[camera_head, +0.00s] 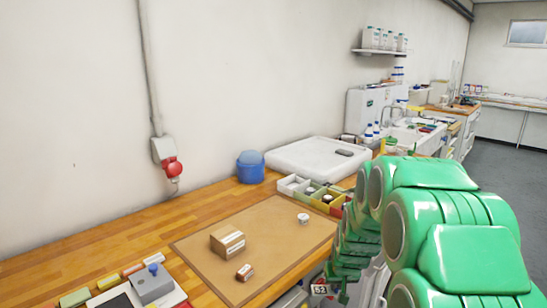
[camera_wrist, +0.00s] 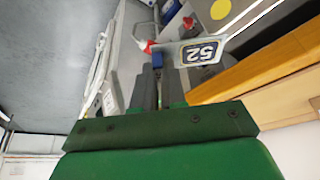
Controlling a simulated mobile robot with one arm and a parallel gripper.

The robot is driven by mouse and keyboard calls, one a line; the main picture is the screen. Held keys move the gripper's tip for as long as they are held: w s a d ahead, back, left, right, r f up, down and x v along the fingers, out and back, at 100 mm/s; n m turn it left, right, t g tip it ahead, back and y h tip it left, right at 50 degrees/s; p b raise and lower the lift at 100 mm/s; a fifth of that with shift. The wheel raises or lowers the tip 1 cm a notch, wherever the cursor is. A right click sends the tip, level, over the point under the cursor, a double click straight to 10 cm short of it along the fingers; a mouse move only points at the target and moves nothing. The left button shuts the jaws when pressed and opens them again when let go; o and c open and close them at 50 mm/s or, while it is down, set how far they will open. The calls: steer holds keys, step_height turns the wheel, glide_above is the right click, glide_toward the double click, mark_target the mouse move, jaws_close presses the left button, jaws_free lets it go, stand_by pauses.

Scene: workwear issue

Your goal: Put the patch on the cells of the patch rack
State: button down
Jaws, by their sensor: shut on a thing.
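A small pale patch with a dark "52" label (camera_wrist: 203,52) is at the fingertips of my gripper (camera_wrist: 158,84) in the wrist view. My gripper is shut on it. The patch also shows in the head view (camera_head: 320,289), low beside the front edge of the wooden bench, where my green arm hides most of the gripper (camera_head: 337,284). A divided tray with white, green and yellow compartments (camera_head: 310,195) stands on the bench; I cannot tell whether it is the patch rack.
A brown mat (camera_head: 205,252) on the wooden bench (camera_head: 105,240) carries a cardboard box (camera_head: 228,243), a smaller box (camera_head: 245,272) and a small white item (camera_head: 303,218). Coloured blocks and a grey device (camera_head: 152,285) are at lower left.

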mark_target(321, 288)
steer(key=a, duration=0.4)
steer(key=shift+a, duration=0.15)
step_height(321, 288, up, 16)
steer(key=s+a+n+y, duration=0.15)
steer(key=s+a, duration=0.25)
steer(key=a, duration=1.3)
steer(key=s+a+n, duration=0.3)
steer(key=s+a, duration=0.1)
steer(key=a, duration=1.2)
steer(key=s+a+n+g+y, duration=0.15)
steer(key=s+a+n, duration=0.35)
steer(key=s+a, duration=1.75)
steer(key=shift+m, duration=0.25)
steer(key=shift+w+a+f, duration=0.1)
steer(key=shift+w+f, duration=0.05)
steer(key=shift+f, duration=1.85)
steer(key=shift+w+a+f, duration=0.1)
steer(key=shift+a+f, duration=0.05)
steer(key=shift+f, duration=1.8)
steer(key=shift+w+a+f, duration=0.1)
steer(key=shift+w+f, duration=0.05)
steer(key=shift+f, duration=1.85)
steer(key=shift+f, duration=0.3)
